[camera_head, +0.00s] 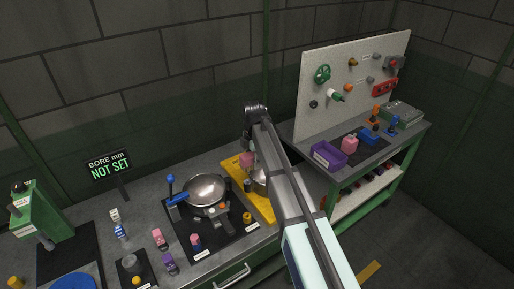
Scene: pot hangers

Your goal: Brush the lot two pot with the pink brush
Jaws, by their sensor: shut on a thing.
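My gripper (249,148) points down over the yellow board and is shut on the pink brush (246,159). The brush is upright, just above or at a metal pot (260,184) on the yellow board (264,212). My arm hides much of that pot, and I cannot tell whether the brush touches it. Another shiny round metal pot (205,187) sits on the black mat to the left, beside a blue-handled clamp (174,195). The lot labels are too small to read, so I cannot tell which pot is lot two.
Small pink, purple and blue-capped items stand at the bench's front left, near a green press (42,212) and a "NOT SET" sign (109,167). A pegboard (345,85), purple tray (328,155) and pink block (349,144) are on the right bench.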

